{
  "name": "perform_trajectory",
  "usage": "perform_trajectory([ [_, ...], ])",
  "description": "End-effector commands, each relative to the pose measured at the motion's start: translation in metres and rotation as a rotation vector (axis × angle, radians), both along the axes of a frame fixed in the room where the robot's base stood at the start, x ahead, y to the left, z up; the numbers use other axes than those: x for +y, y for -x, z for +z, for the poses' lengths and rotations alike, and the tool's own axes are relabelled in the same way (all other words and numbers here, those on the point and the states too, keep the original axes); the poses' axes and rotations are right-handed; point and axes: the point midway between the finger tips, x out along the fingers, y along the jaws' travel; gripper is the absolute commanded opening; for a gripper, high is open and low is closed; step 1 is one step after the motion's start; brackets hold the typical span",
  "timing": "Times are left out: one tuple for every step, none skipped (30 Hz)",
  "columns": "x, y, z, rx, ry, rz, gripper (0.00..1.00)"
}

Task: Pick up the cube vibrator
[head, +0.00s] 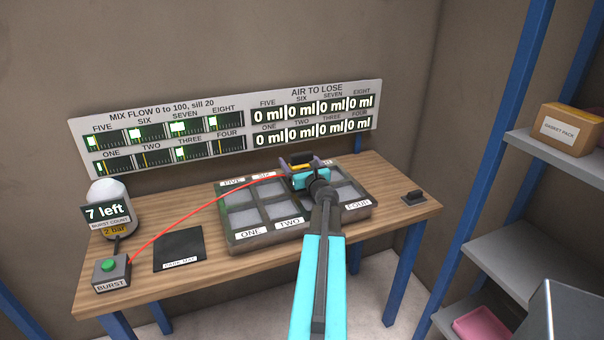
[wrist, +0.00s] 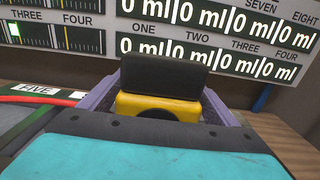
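The thing that looks like the cube vibrator is a yellow block with a dark round opening (wrist: 130,105), in the middle of the wrist view. In the head view my cyan gripper (head: 309,178) is over the back of the sectioned tray (head: 240,238), right of the SIX label, and hides most of the block. The fingers are on either side of the block; I cannot tell whether they press on it.
A red hose (head: 190,212) runs from the BURST box (head: 111,272) to the tray's back. A dark mat (head: 180,250) lies empty on the wooden table (head: 140,295). A white-topped canister (head: 108,194) stands at left, a small black item (head: 414,198) at right. A gauge panel (head: 240,125) stands behind.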

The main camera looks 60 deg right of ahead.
Motion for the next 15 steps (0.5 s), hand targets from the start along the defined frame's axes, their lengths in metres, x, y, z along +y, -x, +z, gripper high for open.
perform_trajectory([
  [0.0001,-0.0001,0.0001,0.000,0.000,0.000,0.73],
  [0.0001,-0.0001,0.0001,0.000,0.000,0.000,0.68],
  [0.0000,0.0000,0.0001,0.000,0.000,0.000,0.62],
  [0.0000,0.0000,0.0001,0.000,0.000,0.000,0.57],
  [0.0000,0.0000,0.0001,0.000,0.000,0.000,0.52],
  [0.0000,0.0000,0.0001,0.000,0.000,0.000,0.45],
  [0.0000,0.0000,0.0001,0.000,0.000,0.000,0.40],
  [-0.0001,0.0001,0.0001,0.000,0.000,0.000,0.35],
  [-0.0001,0.0001,0.0001,0.000,0.000,0.000,0.28],
  [-0.0001,0.0001,0.0001,0.000,0.000,0.000,0.23],
  [0.0000,0.0000,0.0019,-0.002,0.000,0.000,0.20],
  [0.0000,0.0000,0.0019,-0.002,0.000,0.000,0.13],
  [0.0000,0.0000,0.0019,-0.002,0.000,0.000,0.13],
  [0.0000,0.0000,0.0018,-0.002,0.000,0.000,0.13],
  [0.0000,0.0000,0.0018,-0.002,0.000,0.000,0.13],
])
